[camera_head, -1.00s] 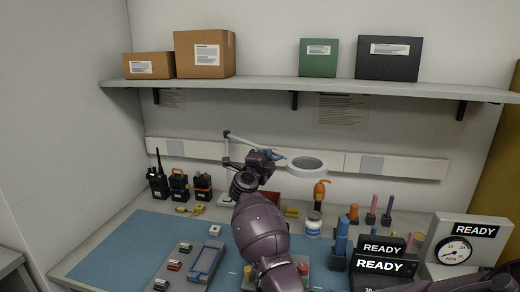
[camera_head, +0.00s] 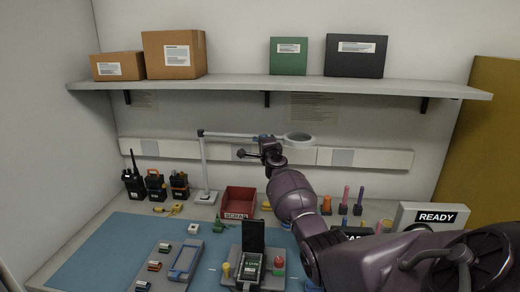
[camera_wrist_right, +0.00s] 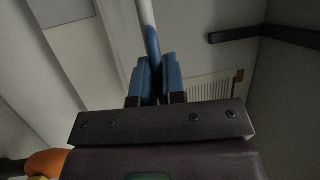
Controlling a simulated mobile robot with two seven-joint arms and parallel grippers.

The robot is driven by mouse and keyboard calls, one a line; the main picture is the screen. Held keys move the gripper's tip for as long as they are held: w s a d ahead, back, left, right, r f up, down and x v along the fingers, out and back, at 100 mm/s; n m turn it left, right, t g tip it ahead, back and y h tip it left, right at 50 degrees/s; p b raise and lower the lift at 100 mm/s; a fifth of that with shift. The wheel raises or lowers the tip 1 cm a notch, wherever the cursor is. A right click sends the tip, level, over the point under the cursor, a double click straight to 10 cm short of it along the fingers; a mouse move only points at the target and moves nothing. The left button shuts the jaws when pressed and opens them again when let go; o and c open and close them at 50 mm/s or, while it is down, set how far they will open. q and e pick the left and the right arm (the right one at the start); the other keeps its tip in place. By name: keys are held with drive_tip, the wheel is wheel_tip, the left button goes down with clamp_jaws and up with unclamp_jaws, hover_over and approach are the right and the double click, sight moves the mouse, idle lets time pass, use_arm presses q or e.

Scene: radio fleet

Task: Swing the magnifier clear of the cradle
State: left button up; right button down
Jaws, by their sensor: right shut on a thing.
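The magnifier (camera_head: 300,138) is a pale ring lens on a thin jointed arm. Its arm (camera_head: 230,134) runs level from an upright post (camera_head: 204,165) at the back of the bench. My right gripper (camera_head: 265,140) is shut on the arm just left of the ring. In the wrist view its blue fingers (camera_wrist_right: 151,82) close on a thin rod (camera_wrist_right: 148,25). My left gripper is out of view.
A red SCRAP bin (camera_head: 239,201) sits behind the cradle. Radios (camera_head: 134,184) stand back left, and a grey tray (camera_head: 184,262) lies left of the cradle. A shelf (camera_head: 230,87) with boxes overhangs. A READY gauge box (camera_head: 432,216) is at right, partly hidden by my arm.

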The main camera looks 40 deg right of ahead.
drive_tip(key=shift+w+d+r+n+t+y+b, duration=0.3)
drive_tip(key=shift+d+y+b, duration=0.1)
drive_tip(key=shift+r, duration=0.1)
drive_tip(key=c, duration=1.2)
unclamp_jaws()
drive_tip(key=shift+f, duration=0.2)
drive_tip(key=shift+d, duration=0.1)
